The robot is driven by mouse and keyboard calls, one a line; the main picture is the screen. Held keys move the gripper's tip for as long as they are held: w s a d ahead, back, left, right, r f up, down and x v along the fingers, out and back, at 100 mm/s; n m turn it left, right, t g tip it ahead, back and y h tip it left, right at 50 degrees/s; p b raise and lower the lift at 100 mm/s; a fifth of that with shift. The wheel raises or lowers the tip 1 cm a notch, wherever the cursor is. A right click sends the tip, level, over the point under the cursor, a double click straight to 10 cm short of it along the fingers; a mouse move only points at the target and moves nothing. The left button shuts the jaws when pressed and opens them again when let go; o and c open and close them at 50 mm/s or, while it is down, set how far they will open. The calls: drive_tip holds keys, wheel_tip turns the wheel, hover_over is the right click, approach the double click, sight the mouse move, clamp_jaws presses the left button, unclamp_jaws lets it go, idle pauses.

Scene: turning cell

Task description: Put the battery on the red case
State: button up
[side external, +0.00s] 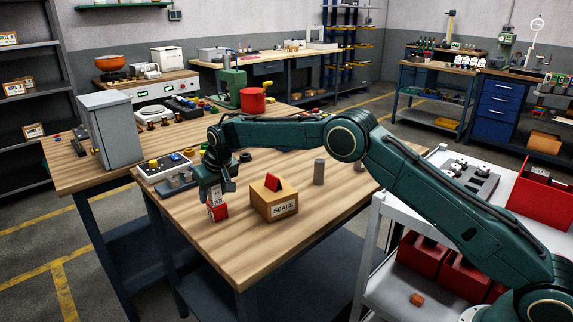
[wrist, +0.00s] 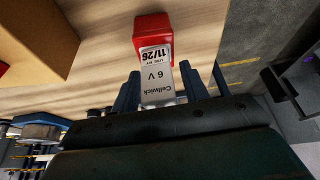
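A cardboard box marked SEALS (side external: 275,203), with a red wedge on top, stands close to the right of the case. A grey cylinder (side external: 319,172) stands farther right. A control box (side external: 164,166) sits behind to the left. The bench front (side external: 245,255) is clear.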

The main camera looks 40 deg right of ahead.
drive_tip(key=shift+r, duration=0.15)
drive_tip(key=v, duration=1.2)
idle(0.3)
drive_tip(key=shift+r, duration=0.1)
idle(0.4)
drive_tip(key=s+d+r, duration=0.4)
drive_tip(key=s+r, duration=0.3)
drive_tip(key=s, duration=0.4)
drive_tip(key=s+d+r, duration=0.4)
drive_tip(key=s+r, duration=0.2)
drive_tip(key=s, duration=0.4)
drive_tip(key=s+d+f, duration=0.2)
drive_tip(key=s+f, duration=0.1)
drive_tip(key=s, duration=1)
drive_tip(key=s+d+f+t, duration=0.1)
drive_tip(key=s+d+f, duration=0.1)
drive_tip(key=s, duration=1.1)
drive_tip(key=shift+s+f, duration=0.4)
drive_tip(key=shift+f, duration=0.25)
